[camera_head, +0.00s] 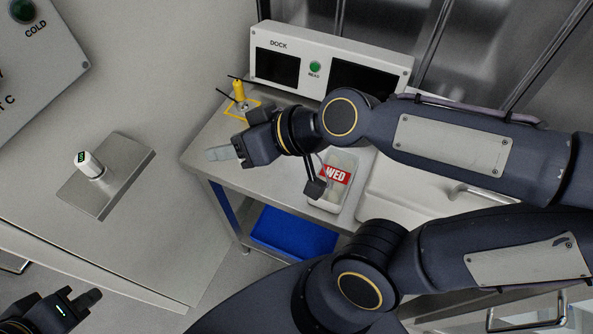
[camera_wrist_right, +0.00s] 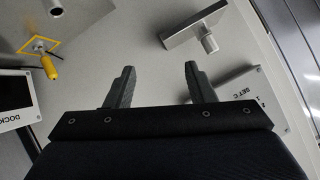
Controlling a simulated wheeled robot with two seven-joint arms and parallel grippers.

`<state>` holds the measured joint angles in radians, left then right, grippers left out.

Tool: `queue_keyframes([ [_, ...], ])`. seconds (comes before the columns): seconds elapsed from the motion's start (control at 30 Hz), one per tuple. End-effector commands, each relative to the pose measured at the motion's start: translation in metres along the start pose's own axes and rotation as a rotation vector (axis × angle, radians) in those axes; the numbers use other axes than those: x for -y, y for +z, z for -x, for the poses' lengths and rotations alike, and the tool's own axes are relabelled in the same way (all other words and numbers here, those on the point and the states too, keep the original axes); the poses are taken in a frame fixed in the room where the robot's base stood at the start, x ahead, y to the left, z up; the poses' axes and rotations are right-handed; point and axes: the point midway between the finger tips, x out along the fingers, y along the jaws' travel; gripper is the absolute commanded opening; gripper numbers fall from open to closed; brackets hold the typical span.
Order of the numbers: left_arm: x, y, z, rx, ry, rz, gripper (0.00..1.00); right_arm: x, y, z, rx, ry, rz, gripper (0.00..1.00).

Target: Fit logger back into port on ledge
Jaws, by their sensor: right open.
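A white cylinder with a small green display, which looks like the logger (camera_head: 92,165), stands on a metal ledge (camera_head: 115,192) on the pale wall panel at left. The ledge (camera_wrist_right: 180,38) and cylinder (camera_wrist_right: 208,41) also show in the right wrist view, beyond the fingers. I cannot tell whether the cylinder is seated in a port; its base is hidden. My right gripper (camera_head: 218,153) is open and empty, right of the ledge and apart from it; its two fingers (camera_wrist_right: 159,72) show spread in the wrist view. My left gripper (camera_head: 88,298) is at the lower left, apart from everything.
A yellow-handled item (camera_head: 239,90) stands in a yellow outline on the steel bench (camera_head: 212,135), before the white DOCK unit (camera_head: 330,52). A container with a red WED label (camera_head: 336,176) is beside my right arm. A blue bin (camera_head: 293,233) is below.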

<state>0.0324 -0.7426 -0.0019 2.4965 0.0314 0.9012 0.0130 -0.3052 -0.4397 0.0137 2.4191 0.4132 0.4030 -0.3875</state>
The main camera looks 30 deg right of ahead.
Motion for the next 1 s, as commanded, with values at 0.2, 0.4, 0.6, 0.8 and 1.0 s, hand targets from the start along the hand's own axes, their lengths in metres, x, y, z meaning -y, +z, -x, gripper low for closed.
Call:
queue_keyframes([
  [0.2, 0.000, 0.000, 0.000, 0.000, 0.000, 0.000, 0.00, -0.067, 0.086, 0.065, 0.218, 0.273, -0.283, 0.49],
  [0.4, 0.000, 0.000, 0.000, 0.000, 0.000, 0.000, 0.00, -0.076, 0.107, 0.080, 0.271, 0.346, -0.355, 0.49],
  [0.6, 0.000, 0.000, 0.000, 0.000, 0.000, 0.000, 0.00, -0.076, 0.106, 0.079, 0.271, 0.343, -0.353, 0.49],
  [0.8, 0.000, 0.000, 0.000, 0.000, 0.000, 0.000, 0.00, -0.076, 0.106, 0.079, 0.270, 0.341, -0.352, 0.49],
  [1.0, 0.000, 0.000, 0.000, 0.000, 0.000, 0.000, 0.00, -0.076, 0.106, 0.079, 0.270, 0.341, -0.351, 0.49],
])
